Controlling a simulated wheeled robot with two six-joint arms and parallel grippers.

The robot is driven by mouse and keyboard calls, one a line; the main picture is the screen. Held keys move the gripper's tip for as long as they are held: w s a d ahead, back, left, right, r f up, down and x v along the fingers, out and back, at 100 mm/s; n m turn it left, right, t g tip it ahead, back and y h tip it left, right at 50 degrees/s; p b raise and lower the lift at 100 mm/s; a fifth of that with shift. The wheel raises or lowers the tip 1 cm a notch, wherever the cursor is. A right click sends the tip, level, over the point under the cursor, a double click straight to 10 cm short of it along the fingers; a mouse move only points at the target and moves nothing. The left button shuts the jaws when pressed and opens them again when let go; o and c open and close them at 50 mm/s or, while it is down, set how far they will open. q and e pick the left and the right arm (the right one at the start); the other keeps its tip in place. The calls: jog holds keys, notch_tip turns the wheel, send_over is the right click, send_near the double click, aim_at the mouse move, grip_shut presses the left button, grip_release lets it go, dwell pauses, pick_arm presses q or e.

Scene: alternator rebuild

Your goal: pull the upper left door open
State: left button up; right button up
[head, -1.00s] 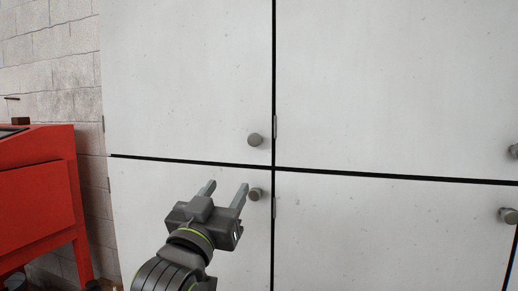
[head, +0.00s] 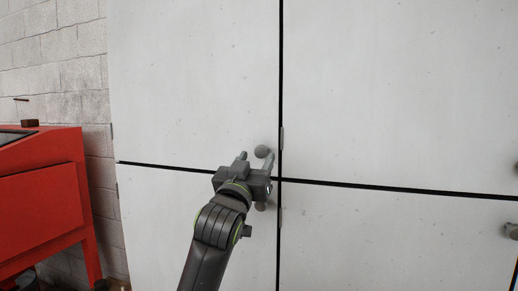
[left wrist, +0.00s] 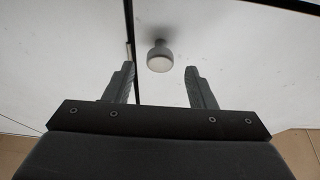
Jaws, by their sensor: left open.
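The upper left door (head: 190,80) is a pale grey-white cabinet panel and looks shut, level with its neighbours. Its round grey knob (head: 262,151) sits near its lower right corner. My left gripper (head: 256,160) is open and empty just in front of this knob. In the left wrist view, the knob (left wrist: 159,57) lies between the two spread fingers (left wrist: 160,84), a little beyond their tips. No contact with the knob can be seen. My right gripper is not in view.
The lower left door (head: 155,225) has its own knob (head: 261,206), partly hidden by my left gripper. The upper right door (head: 400,90) has a knob at the picture's right edge. A red cabinet (head: 45,200) stands left, by a block wall (head: 60,65).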

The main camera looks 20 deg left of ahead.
aim_at(260, 152)
pick_arm(q)
jog(key=shift+p+x, duration=0.35)
jog(key=shift+x, duration=1.15)
jog(key=shift+c, duration=0.4)
grip_shut()
